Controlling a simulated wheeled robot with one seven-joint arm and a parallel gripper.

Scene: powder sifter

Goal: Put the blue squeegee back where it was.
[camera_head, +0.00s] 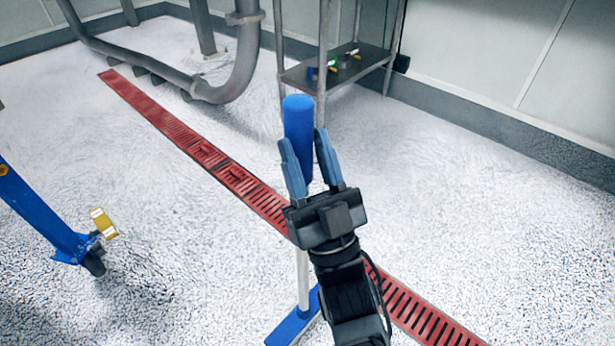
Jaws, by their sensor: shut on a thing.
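The blue squeegee (299,120) has a thick blue grip at its top, a pale shaft and a flat blue head (293,327) low in the picture. My gripper (308,160) is in the middle of the view, with its two blue-grey fingers on either side of the blue grip, shut on it. The squeegee stands roughly upright. My gripper and arm hide part of its shaft and head. Whether the head touches the floor cannot be told.
A red slotted drain (170,123) crosses the speckled floor diagonally. A metal rack (345,72) with small coloured items stands behind. Grey pipes (225,85) are at the upper left. A blue frame leg with a yellow-topped foot (50,225) is at left. Floor at right is clear.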

